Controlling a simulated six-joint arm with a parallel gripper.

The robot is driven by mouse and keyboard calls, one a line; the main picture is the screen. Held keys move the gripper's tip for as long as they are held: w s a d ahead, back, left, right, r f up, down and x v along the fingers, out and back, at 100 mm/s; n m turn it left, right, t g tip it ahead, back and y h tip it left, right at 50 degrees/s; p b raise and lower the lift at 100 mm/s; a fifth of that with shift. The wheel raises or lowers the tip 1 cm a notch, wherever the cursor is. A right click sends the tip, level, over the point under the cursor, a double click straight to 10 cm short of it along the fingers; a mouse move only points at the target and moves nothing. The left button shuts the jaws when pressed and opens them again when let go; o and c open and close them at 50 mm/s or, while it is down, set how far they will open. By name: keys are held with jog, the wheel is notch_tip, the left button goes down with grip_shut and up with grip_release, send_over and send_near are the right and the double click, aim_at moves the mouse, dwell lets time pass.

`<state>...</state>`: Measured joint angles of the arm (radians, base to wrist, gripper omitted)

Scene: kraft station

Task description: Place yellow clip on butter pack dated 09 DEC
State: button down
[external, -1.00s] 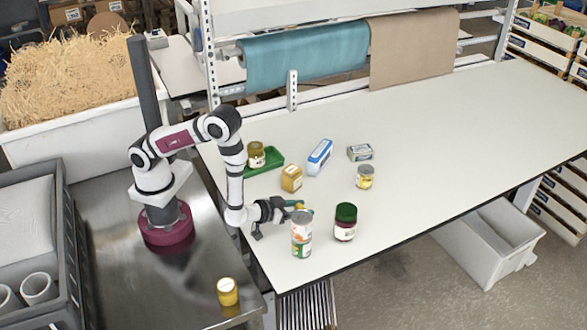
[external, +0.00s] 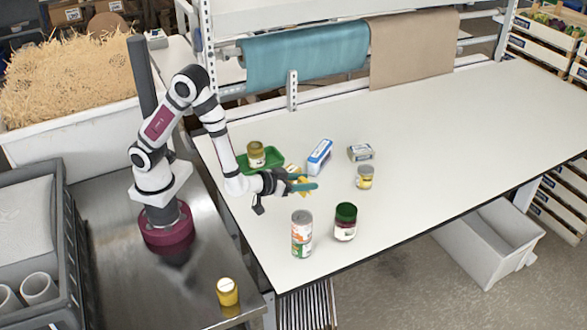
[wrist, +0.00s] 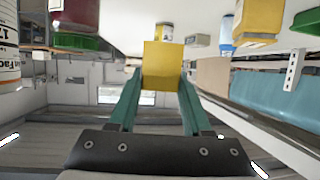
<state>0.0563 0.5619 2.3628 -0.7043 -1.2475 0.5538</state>
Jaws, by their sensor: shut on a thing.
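My gripper (external: 304,183) is raised above the table's left part, shut on the yellow clip (wrist: 163,65). In the wrist view the clip is a plain yellow block between the teal fingers. In the external view my gripper mostly covers a yellow pack behind it; that pack shows in the wrist view (wrist: 258,25). A small blue-and-white pack (external: 360,152) lies further right and back, apart from my gripper. It looks grey in the wrist view (wrist: 197,40). The dates on the packs are too small to read.
A long blue-and-white carton (external: 320,157) lies behind my gripper. A green tray (external: 268,165) with a jar (external: 256,154) stands at left. A yellow-labelled can (external: 364,177), a tall can (external: 302,234) and a dark jar (external: 345,222) stand nearby. The right side is clear.

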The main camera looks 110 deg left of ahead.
jog(key=w+a+r+n+g+y, duration=0.1)
jog(key=w+a+r+n+g, duration=0.1)
jog(key=w+a, duration=0.65)
jog(key=w+a+r+n+g+y, duration=0.1)
jog(key=w+a+r, duration=0.15)
jog(key=a, duration=1.05)
send_over(354, 151)
jog(key=f, duration=0.6)
jog(key=shift+w+d+f, duration=0.1)
jog(key=shift+d+f, duration=0.1)
jog(key=shift+d, duration=0.15)
jog(key=shift+a+f, duration=0.25)
jog(key=shift+a, duration=0.05)
jog(key=shift+f, duration=1.95)
jog(key=shift+c, duration=1.7)
grip_release()
jog(key=shift+f, duration=0.1)
